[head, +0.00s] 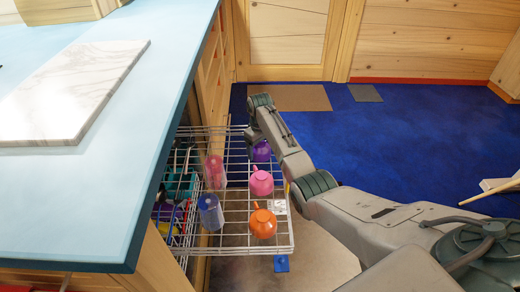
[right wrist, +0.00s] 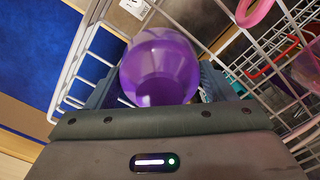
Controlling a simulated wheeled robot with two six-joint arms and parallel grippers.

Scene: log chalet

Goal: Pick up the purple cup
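The purple cup (head: 262,151) stands on the wire rack (head: 236,205), at its far end, beyond a pink cup (head: 261,182) and an orange cup (head: 263,223). My right gripper (head: 262,112) is over the rack's far end, close to the purple cup, and its fingers are not clear in the head view. In the right wrist view, the purple cup (right wrist: 160,70) fills the gap between the spread fingers of my right gripper (right wrist: 162,90). Whether the fingers touch it is hard to tell. My left gripper is not in view.
The blue counter (head: 140,130) with a marble board (head: 70,92) overhangs the rack's left side. A blue cup (head: 210,212) and a reddish tumbler (head: 214,171) stand on the rack's left. A lower basket (head: 178,210) holds more dishes. Blue floor (head: 400,150) is open beyond.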

